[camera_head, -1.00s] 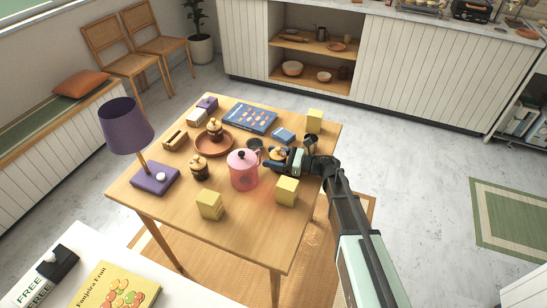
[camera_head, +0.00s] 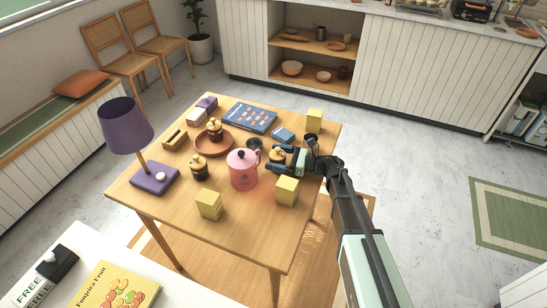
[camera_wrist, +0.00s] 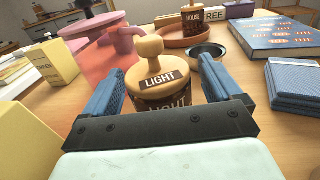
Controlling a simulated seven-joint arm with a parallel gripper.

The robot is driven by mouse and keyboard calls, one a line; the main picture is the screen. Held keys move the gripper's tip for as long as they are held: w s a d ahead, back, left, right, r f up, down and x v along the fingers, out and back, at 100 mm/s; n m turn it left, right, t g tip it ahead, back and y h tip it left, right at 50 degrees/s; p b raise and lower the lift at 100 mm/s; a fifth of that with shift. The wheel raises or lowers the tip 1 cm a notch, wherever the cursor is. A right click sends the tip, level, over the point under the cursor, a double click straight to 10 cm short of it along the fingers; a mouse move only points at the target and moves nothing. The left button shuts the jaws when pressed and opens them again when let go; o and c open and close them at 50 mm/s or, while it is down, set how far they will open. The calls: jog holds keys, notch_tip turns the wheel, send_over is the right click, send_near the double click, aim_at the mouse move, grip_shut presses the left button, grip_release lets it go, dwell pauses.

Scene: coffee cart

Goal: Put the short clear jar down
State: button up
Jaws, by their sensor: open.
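The short jar with a round wooden lid and a dark "LIGHT" label (camera_wrist: 158,85) stands upright between my gripper's blue fingers in the wrist view. Its wooden lid shows in the head view (camera_head: 278,153), right of the pink pot. My gripper (camera_wrist: 160,92) is open, with a finger on each side of the jar and visible gaps beside the lid. In the head view my gripper (camera_head: 279,160) reaches in low from the right. The jar's base is hidden behind the gripper's black bar, so I cannot see its contact with the table.
The pink pot (camera_head: 243,171) stands close on the left. Yellow boxes (camera_head: 286,191) are nearby. A small dark bowl (camera_wrist: 207,53) and terracotta dish (camera_head: 214,146) lie beyond. Blue napkins (camera_wrist: 294,82) and a blue book (camera_head: 249,118) are close too.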

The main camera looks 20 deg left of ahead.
aim_at(307, 174)
jog(key=d, duration=0.3)
jog(key=w+d, duration=0.1)
jog(key=d, duration=0.6)
jog(key=shift+w+d, duration=0.15)
jog(key=shift+d, duration=0.15)
jog(key=r, duration=0.1)
jog(key=d+r, duration=0.1)
jog(key=r, duration=0.2)
jog(key=shift+d, duration=0.3)
notch_tip(307, 174, down, 4)
jog(key=shift+r, duration=0.25)
jog(key=shift+a+f, duration=0.1)
jog(key=shift+f, duration=0.25)
jog(key=shift+a+f, duration=0.1)
jog(key=shift+a, duration=0.2)
jog(key=a, duration=0.4)
jog(key=s+a, duration=0.1)
jog(key=a, duration=0.8)
jog(key=shift+s, duration=0.25)
